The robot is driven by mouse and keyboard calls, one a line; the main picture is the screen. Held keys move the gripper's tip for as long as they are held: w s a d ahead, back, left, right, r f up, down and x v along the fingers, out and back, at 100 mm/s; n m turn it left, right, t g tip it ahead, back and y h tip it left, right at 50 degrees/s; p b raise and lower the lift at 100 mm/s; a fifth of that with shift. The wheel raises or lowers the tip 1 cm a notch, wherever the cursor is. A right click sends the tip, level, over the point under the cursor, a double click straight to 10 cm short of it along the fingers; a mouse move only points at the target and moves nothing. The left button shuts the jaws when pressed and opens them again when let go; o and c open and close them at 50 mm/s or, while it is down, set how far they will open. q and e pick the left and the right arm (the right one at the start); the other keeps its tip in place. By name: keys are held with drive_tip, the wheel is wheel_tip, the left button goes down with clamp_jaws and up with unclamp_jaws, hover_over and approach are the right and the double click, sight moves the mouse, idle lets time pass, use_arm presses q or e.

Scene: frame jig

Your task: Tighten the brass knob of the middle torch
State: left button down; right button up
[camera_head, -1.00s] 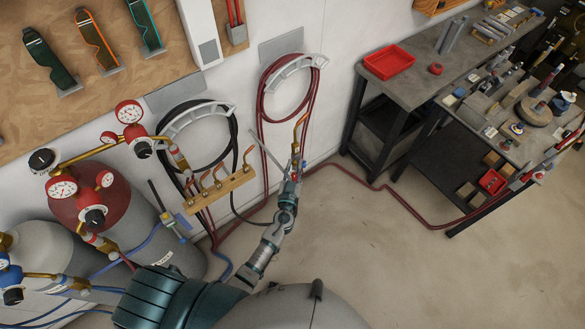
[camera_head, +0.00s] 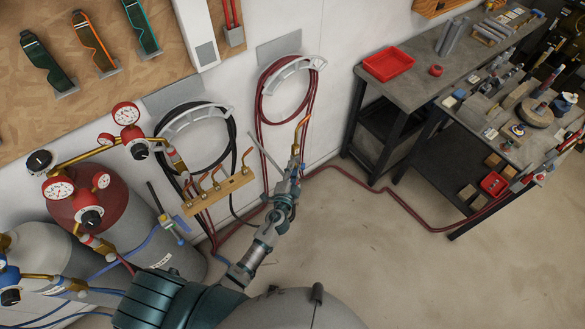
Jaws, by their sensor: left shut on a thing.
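A torch with a bent brass-coloured tube (camera_head: 302,132) points up in front of the white wall, near the middle of the view. My left gripper (camera_head: 295,172) reaches up from below and is shut on this torch at its lower part. The gripper covers the torch's body, and I cannot make out the brass knob or tell exactly which part is between the fingers. Another torch-like tool with a blue hose (camera_head: 168,223) hangs further left. My right gripper is not in view.
Gas cylinders with gauges (camera_head: 92,195) stand at the left. Coiled dark (camera_head: 160,130) and red hoses (camera_head: 262,100) hang on the wall. A red hose (camera_head: 375,184) runs along the floor to the workbench (camera_head: 415,85). The floor (camera_head: 370,260) at the lower right is clear.

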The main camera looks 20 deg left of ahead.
use_arm(q)
drive_tip(key=shift+f+m+g+p, duration=0.1)
drive_tip(key=shift+m+g+p, duration=0.2)
drive_tip(key=shift+m+p, duration=1.85)
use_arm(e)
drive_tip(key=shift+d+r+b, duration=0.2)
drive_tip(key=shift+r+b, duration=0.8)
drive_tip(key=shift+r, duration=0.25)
use_arm(q)
drive_tip(key=shift+m, duration=0.95)
drive_tip(key=c, duration=1)
unclamp_jaws()
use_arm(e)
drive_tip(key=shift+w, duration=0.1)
use_arm(q)
drive_tip(key=s, duration=0.8)
drive_tip(key=s+r, duration=0.1)
drive_tip(key=s, duration=0.3)
drive_tip(key=shift+d+r, duration=0.1)
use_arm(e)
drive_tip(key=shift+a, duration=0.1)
